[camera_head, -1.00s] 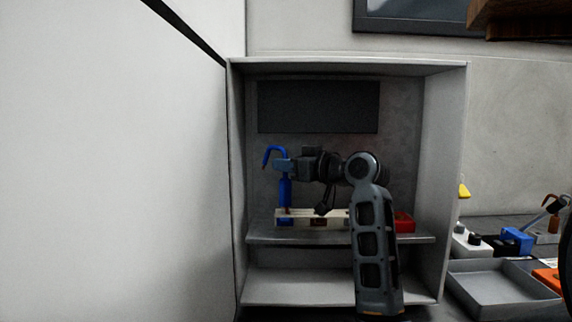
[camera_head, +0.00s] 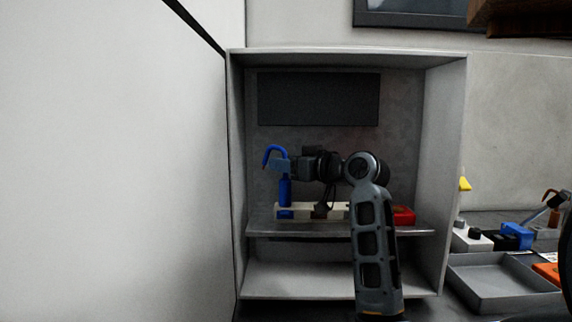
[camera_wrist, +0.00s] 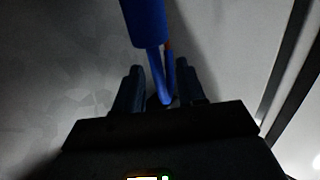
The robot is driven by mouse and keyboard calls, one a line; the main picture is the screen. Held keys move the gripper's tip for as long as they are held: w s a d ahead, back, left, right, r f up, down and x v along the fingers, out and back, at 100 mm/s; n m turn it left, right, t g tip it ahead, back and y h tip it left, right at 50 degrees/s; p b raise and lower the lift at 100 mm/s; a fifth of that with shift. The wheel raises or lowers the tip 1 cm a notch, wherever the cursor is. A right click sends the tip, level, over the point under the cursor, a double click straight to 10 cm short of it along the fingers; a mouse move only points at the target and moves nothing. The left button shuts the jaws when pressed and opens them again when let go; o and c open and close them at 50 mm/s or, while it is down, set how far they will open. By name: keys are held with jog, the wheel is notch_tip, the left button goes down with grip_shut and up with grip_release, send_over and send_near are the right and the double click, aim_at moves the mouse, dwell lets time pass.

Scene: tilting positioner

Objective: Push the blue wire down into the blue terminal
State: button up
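The blue wire (camera_head: 271,151) has a hooked top and a thick blue lower part (camera_head: 285,190). It stands upright over the left end of the pale terminal strip (camera_head: 336,212) on the cabinet shelf. Its lower end meets the blue terminal (camera_head: 285,215) there; I cannot tell how deep it sits. My gripper (camera_head: 281,164) reaches in from the right and is shut on the blue wire below its hook. In the wrist view, the wire (camera_wrist: 147,25) runs between the two fingers of my gripper (camera_wrist: 159,68). My arm hides the strip's right part.
A red block (camera_head: 403,215) sits on the shelf (camera_head: 420,230) to the right of my arm. The cabinet's side walls and top (camera_head: 350,55) enclose the space. Outside, to the right, are a grey tray (camera_head: 500,290) and several small coloured parts.

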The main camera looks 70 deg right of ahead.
jog(key=shift+o, duration=0.4)
jog(key=shift+s, duration=0.1)
jog(key=shift+s+a, duration=0.15)
jog(key=shift+s, duration=0.2)
jog(key=b+v, duration=0.1)
jog(key=v, duration=0.5)
jog(key=shift+s+a, duration=0.2)
jog(key=shift+s, duration=0.15)
jog(key=shift+s, duration=0.1)
